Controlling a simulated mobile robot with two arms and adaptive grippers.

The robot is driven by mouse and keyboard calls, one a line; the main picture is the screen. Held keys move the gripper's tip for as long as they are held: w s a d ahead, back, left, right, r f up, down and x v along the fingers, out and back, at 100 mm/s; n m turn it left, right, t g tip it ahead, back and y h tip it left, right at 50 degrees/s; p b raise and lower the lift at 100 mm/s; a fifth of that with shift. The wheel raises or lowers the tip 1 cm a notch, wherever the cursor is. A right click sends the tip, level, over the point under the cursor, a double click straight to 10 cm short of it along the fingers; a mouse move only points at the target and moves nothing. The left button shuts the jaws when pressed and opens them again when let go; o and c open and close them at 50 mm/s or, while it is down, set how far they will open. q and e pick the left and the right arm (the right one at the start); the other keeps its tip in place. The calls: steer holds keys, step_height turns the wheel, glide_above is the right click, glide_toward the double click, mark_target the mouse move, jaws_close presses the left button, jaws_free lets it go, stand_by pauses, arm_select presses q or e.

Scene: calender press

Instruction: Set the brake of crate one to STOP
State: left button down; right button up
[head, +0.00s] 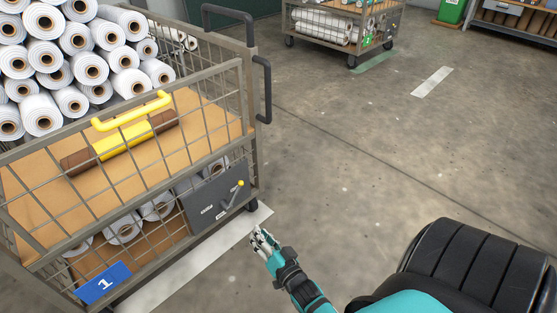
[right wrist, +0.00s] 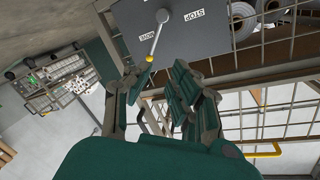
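Crate one is a grey wire-mesh cart (head: 247,120) at the left of the head view, with a blue sign (head: 103,284) marked 1. Its grey brake panel (head: 215,197) is low on the near side, by the right corner; it fills the top of the right wrist view (right wrist: 215,30). The brake lever (head: 234,194) has a yellow knob. In the right wrist view the lever (right wrist: 157,37) lies beside the MOVE label (right wrist: 147,14), away from the STOP label (right wrist: 195,18). My right gripper (head: 262,238) is open and empty, just short of the knob, apparently not touching. My left gripper is out of view.
The crate holds stacked white rolls (head: 72,38) and a brown and yellow roll (head: 122,141). A yellow handle (head: 132,110) and a dark push handle (head: 266,90) stick out from it. Another cart (head: 345,25) stands at the back. The floor to the right is clear.

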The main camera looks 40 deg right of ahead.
steer(key=s+a+r+n+g+p, duration=0.1)
steer(key=s+a+r+p, duration=0.1)
steer(key=s+p, duration=0.4)
steer(key=s+a+r+n+g+y+p, duration=0.1)
steer(key=s+a+g+p, duration=0.1)
steer(key=s+p, duration=0.4)
steer(key=shift+a+r+n+y+p, duration=0.2)
steer(key=shift+r+n+y+p, duration=0.15)
steer(key=shift+p, duration=0.75)
